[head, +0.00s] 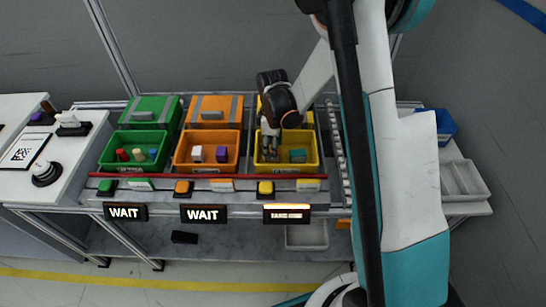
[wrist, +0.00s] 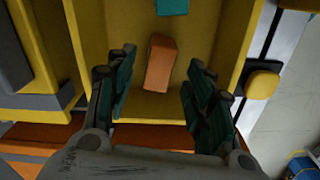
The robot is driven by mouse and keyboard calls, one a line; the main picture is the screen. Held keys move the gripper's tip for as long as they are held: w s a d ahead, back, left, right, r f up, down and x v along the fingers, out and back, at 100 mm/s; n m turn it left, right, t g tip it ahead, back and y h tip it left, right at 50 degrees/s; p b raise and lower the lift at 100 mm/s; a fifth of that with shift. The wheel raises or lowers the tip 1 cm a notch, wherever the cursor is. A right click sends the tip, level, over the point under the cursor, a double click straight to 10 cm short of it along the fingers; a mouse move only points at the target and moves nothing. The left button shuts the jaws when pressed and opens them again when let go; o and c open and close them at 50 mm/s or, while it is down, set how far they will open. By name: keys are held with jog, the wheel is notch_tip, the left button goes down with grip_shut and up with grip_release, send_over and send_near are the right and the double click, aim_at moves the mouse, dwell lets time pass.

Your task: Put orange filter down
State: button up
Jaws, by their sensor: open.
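The orange filter (wrist: 160,62) is a small orange block in the yellow bin (head: 314,165). In the wrist view it lies slightly tilted on the bin's floor, between and beyond my fingertips. My gripper (head: 270,153) points down into the yellow bin. In the wrist view my gripper (wrist: 157,95) is open, with a finger on each side and a clear gap to the filter. In the head view my gripper hides the filter.
A teal block (head: 297,155) lies in the same bin, farther in at the top of the wrist view. An orange bin (head: 206,168) and a green bin (head: 132,165) with small parts stand to the left. A red rail (head: 200,177) runs along the front.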

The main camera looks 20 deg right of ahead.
notch_tip(320, 180, down, 3)
jog(key=shift+b, duration=0.4)
jog(key=shift+r, duration=0.1)
jog(key=c, duration=1.1)
jog(key=shift+c, duration=0.2)
